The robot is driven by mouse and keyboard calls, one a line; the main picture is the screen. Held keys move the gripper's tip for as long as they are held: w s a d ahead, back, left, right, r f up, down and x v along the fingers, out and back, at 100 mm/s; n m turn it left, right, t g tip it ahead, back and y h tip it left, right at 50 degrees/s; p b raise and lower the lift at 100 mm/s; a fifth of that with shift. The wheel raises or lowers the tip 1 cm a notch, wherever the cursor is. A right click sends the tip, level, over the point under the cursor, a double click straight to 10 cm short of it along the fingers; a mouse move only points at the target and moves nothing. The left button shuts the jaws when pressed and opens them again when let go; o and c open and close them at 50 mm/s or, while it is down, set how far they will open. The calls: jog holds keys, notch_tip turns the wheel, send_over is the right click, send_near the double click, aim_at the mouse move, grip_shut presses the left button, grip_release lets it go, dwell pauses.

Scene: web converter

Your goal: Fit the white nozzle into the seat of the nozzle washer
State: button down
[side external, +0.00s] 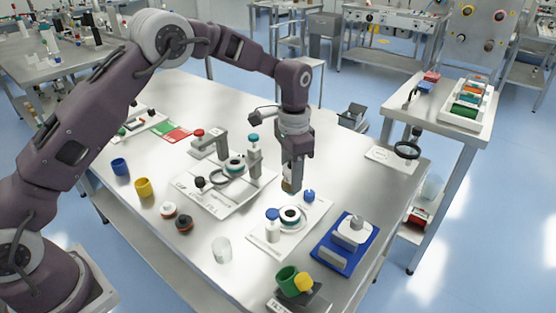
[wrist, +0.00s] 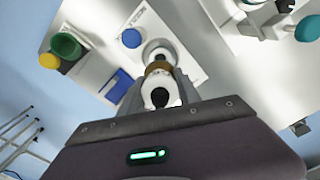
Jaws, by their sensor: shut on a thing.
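My gripper (side external: 292,178) points down over the table, behind the small white plate. In the wrist view my gripper (wrist: 161,84) is shut on a white, round piece with a dark hole and a brown band, which I take to be the white nozzle (wrist: 151,92). In the side view only a small brownish part of it shows beside the fingers. A white ring with a dark centre (side external: 290,215), apparently the washer's seat, stands on the white plate (side external: 262,247). The wrist view shows a round white part just beyond the nozzle; I cannot tell whether they touch.
A white bottle with a blue cap (side external: 272,228) and a blue knob (side external: 309,195) flank the ring. A blue tray (side external: 335,258) with a white device is to the right. A green cup (side external: 287,280) stands in front. A fixture plate (side external: 205,207) with posts lies left.

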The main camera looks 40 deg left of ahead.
jog(key=shift+f, duration=2.8)
jog(key=shift+f, duration=1.9)
jog(key=c, duration=0.8)
grip_release()
jog(key=shift+r, duration=0.15)
notch_tip(320, 180, up, 7)
jog(key=shift+f, duration=0.1)
